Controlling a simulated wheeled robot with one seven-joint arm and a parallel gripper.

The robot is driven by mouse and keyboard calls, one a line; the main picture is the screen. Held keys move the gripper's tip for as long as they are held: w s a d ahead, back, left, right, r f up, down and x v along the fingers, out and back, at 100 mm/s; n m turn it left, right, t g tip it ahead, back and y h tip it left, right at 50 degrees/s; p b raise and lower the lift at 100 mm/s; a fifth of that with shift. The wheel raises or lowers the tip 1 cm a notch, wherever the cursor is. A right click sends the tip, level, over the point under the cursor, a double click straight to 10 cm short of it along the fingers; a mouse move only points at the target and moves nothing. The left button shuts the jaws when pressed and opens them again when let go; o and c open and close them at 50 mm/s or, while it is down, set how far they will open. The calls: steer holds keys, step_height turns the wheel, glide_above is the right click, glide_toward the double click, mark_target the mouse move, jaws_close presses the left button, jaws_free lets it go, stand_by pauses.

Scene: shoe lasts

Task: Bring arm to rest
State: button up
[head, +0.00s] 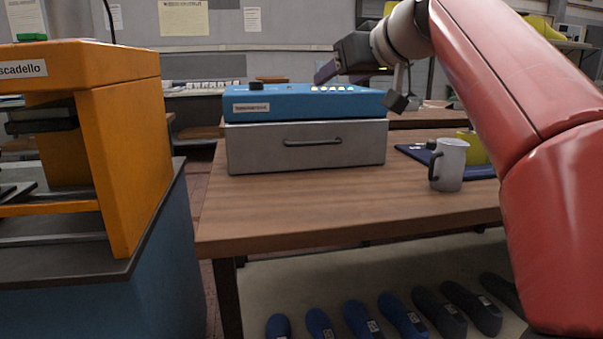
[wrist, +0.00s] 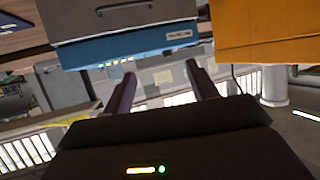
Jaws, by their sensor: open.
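My red arm (head: 530,110) reaches in from the right of the head view. My gripper (head: 360,82) is raised above the right end of the blue-topped box in that picture, pointing left. In the wrist view my gripper (wrist: 160,82) shows two dark purple fingers spread apart with nothing between them. The wrist picture is upside down, with the grey drawer and blue panel along its top edge.
A wooden table (head: 300,215) holds a grey drawer unit (head: 305,155) under a blue panel box (head: 300,103), and a white mug (head: 448,165). An orange machine (head: 130,150) stands left. Several shoe lasts (head: 400,315) lie below the table.

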steer(key=s+d+f+m+g+h, duration=0.2)
steer(key=s+f, duration=0.7)
steer(key=f, duration=0.4)
steer(key=s+d+f+m+g+h, duration=0.2)
steer(key=s+f, duration=0.7)
steer(key=f, duration=0.5)
steer(key=s+d+f+m+g+h, duration=0.1)
steer(key=s+d+f, duration=0.3)
steer(key=s+f, duration=0.4)
step_height(320, 180, down, 5)
steer(key=shift+s+f+m+g+h, duration=0.15)
steer(key=shift+s+m+g+h, duration=0.3)
steer(key=shift+h, duration=0.35)
steer(key=shift+w, duration=0.1)
